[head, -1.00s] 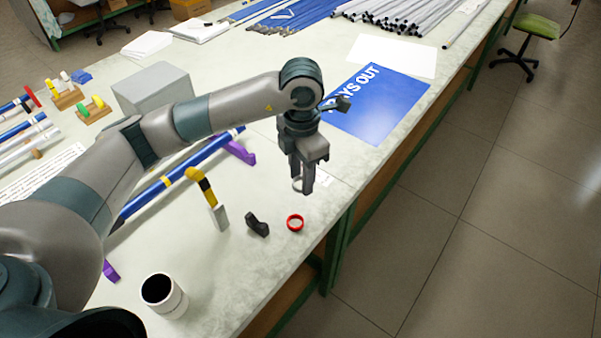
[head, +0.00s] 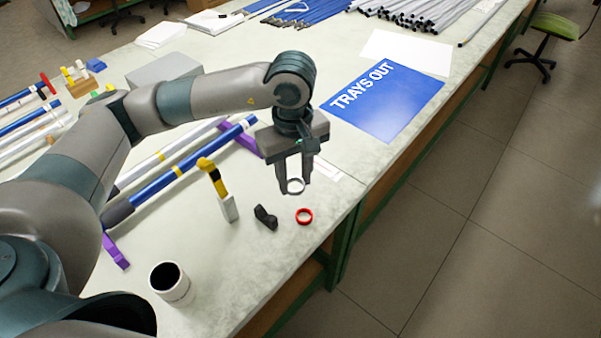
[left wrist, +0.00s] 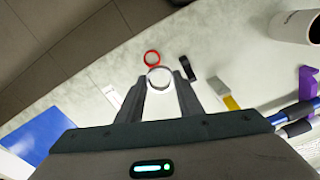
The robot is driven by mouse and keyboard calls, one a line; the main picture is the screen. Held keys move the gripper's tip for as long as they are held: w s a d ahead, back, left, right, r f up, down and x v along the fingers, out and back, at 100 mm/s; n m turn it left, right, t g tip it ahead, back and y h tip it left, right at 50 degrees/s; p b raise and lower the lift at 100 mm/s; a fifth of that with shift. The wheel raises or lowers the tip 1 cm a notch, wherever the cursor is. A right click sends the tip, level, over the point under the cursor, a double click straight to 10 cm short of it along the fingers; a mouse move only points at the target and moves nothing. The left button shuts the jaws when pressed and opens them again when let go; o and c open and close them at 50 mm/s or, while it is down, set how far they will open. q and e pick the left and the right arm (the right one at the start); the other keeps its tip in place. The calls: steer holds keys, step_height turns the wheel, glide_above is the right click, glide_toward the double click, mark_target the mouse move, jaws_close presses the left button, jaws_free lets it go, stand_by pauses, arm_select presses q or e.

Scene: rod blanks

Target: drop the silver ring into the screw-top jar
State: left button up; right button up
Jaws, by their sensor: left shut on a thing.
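The silver ring (head: 295,186) is between the fingertips of my left gripper (head: 294,184), which is shut on it. The left wrist view also shows the ring (left wrist: 159,78) held across between the two fingers (left wrist: 160,82). I cannot tell how far it is above the table. The jar (head: 179,292) is a white cylinder with a dark open mouth, standing upright near the front of the table. It is left of and nearer than the gripper, and part of its wall shows in the left wrist view (left wrist: 293,26). My right gripper is not in view.
A red ring (head: 304,223) and a black bracket-like piece (head: 265,217) lie near the gripper. The table's edge is close on the right.

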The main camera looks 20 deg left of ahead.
arm_select(q)
steer(key=s+m, duration=0.1)
steer(key=m, duration=0.2)
steer(key=s+a+m, duration=0.1)
steer(key=m, duration=0.2)
steer(key=s+r+m, duration=0.1)
steer(key=m, duration=0.3)
steer(key=shift+s+a, duration=0.2)
